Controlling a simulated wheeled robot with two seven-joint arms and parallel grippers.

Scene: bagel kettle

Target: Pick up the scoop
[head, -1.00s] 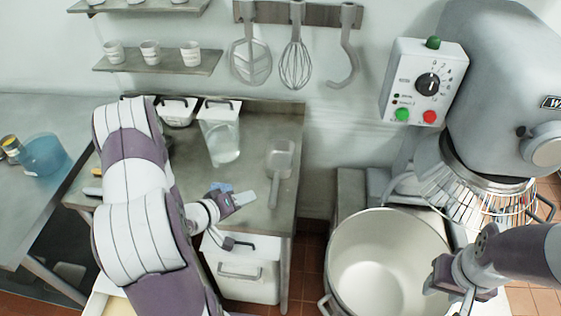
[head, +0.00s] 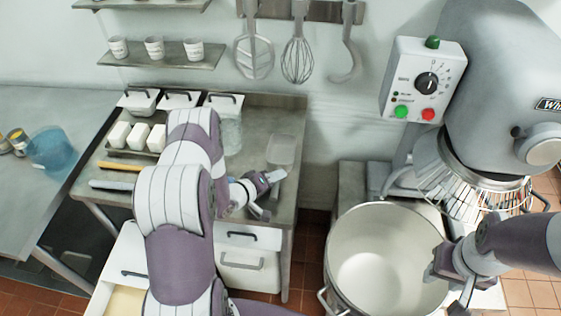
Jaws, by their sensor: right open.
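The scoop (head: 281,150) is a grey, see-through scoop lying on the metal table, right of the clear container. Its handle runs toward the front of the table and is now largely covered by my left gripper. My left gripper (head: 271,193) is open, its two fingers spread apart beside the handle. Whether the handle lies between the fingers is hard to tell. My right gripper (head: 455,290) is open at the right side of the large mixing bowl, far from the scoop.
The clear container (head: 229,136) stands behind my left arm. White blocks (head: 138,136) sit on a tray at the table's left. The mixing bowl (head: 375,262) and mixer (head: 490,80) are to the right. Drawers (head: 243,259) are below the table.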

